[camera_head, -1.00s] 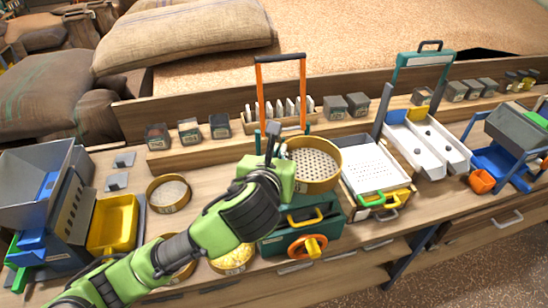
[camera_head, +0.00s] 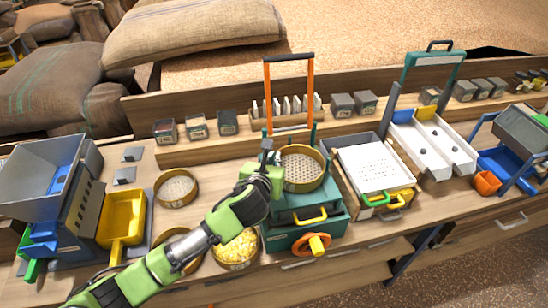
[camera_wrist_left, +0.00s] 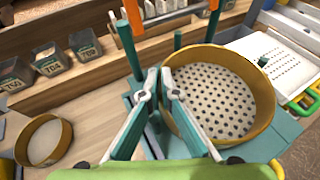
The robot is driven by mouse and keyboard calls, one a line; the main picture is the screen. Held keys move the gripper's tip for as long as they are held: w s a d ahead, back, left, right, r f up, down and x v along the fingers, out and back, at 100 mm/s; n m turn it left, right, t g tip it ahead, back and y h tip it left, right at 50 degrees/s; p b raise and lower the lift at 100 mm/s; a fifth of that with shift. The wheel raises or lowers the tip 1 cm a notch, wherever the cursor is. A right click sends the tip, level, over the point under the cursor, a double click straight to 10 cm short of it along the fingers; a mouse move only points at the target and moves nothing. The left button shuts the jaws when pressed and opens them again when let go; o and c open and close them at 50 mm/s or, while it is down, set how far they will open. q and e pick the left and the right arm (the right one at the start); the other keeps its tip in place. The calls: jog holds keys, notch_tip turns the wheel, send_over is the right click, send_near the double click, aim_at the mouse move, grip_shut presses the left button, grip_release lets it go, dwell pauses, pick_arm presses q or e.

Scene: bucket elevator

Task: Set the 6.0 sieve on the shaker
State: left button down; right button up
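The sieve (camera_head: 302,181), a round brass-rimmed pan with a coarse perforated floor, is over the teal shaker (camera_head: 305,234). It also shows in the left wrist view (camera_wrist_left: 262,125), level and among the shaker's upright green posts. My left gripper (camera_head: 268,165) is at its left rim. In the left wrist view my fingers (camera_wrist_left: 160,85) straddle the rim, one inside and one outside, and look closed on it. I cannot tell whether the sieve's underside touches the shaker. Its size label is not readable. My right gripper is not in view.
An orange-posted frame (camera_head: 267,95) stands behind the shaker. A white perforated tray (camera_head: 369,168) is close on its right. Other round sieves lie left, one empty-looking (camera_head: 176,188) and one with yellow grain (camera_head: 235,250). A yellow scoop bin (camera_head: 121,219) stands farther left.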

pick_arm(q)
jog(key=shift+s+f, duration=0.1)
jog(key=shift+f, duration=0.25)
jog(key=c, duration=2.3)
grip_release()
jog(key=shift+f, duration=0.1)
jog(key=shift+r, duration=0.2)
jog(key=b+v, duration=0.1)
jog(key=v, duration=1.1)
jog(key=shift+r, duration=0.2)
